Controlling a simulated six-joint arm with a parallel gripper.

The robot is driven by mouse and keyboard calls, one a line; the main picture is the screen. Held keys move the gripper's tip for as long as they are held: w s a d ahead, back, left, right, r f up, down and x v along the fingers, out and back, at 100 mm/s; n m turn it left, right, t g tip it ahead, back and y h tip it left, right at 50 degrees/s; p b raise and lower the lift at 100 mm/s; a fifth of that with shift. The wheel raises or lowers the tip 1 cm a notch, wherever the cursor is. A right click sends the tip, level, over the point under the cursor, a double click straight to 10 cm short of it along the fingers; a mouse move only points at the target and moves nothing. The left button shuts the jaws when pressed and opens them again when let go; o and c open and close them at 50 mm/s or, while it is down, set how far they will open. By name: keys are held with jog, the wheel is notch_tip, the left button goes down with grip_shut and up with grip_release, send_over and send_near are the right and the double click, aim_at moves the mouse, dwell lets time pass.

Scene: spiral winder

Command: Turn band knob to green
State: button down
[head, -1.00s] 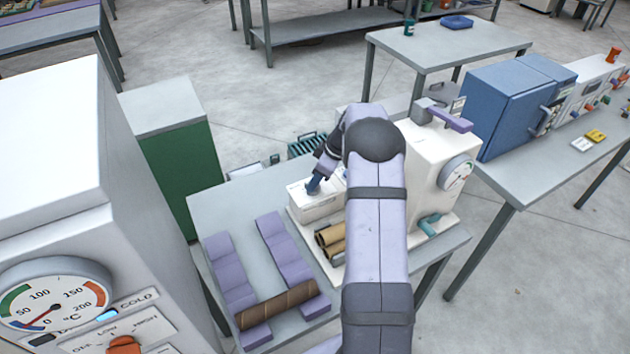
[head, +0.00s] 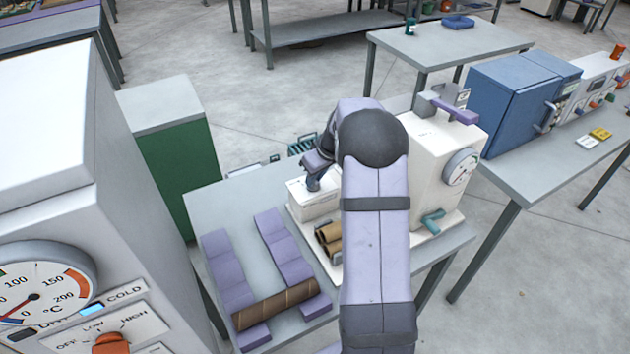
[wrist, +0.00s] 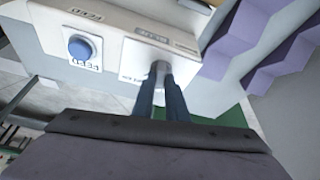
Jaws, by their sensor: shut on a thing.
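The band knob (wrist: 160,68) is a small grey knob on a white plate of the control box, in the wrist view. My gripper (wrist: 161,82) is shut on it, with both dark fingers close together against it. A label above the knob appears to read BLUE, upside down; other lettering beside it is too blurred to read. I cannot tell which way the knob points. In the head view my gripper (head: 313,184) reaches down onto the white control box (head: 318,206); the knob is hidden there.
A blue button (wrist: 80,47) labelled FEED sits left of the knob. Brown tubes (head: 329,236) lie beside the box. A purple stepped rack (head: 229,268) holds another tube (head: 276,304). The machine's white housing (head: 432,165) stands close to my arm's right.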

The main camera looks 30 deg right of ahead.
jog(key=m+h, duration=0.1)
jog(key=m, duration=0.1)
jog(key=shift+a+r+m+p, duration=0.1)
jog(key=shift+a+m+p, duration=0.05)
jog(key=shift+m+p, duration=0.25)
jog(key=m+h+p, duration=0.1)
jog(key=m, duration=0.2)
jog(key=shift+a, duration=0.1)
jog(key=m+b, duration=0.1)
jog(key=m+h, duration=0.1)
jog(key=shift+w+a+f+m+b, duration=0.1)
jog(key=shift+w+f+m+b, duration=0.1)
jog(key=shift+m+b, duration=0.2)
jog(key=shift+s+m+g+h+b, duration=0.1)
jog(key=shift+m+g+h+b, duration=0.25)
jog(key=shift+m+b, duration=0.4)
jog(key=shift+r+m, duration=0.1)
jog(key=shift+m, duration=0.15)
jog(key=c, duration=1.8)
grip_release()
jog(key=shift+o, duration=0.2)
jog(key=shift+r, duration=0.1)
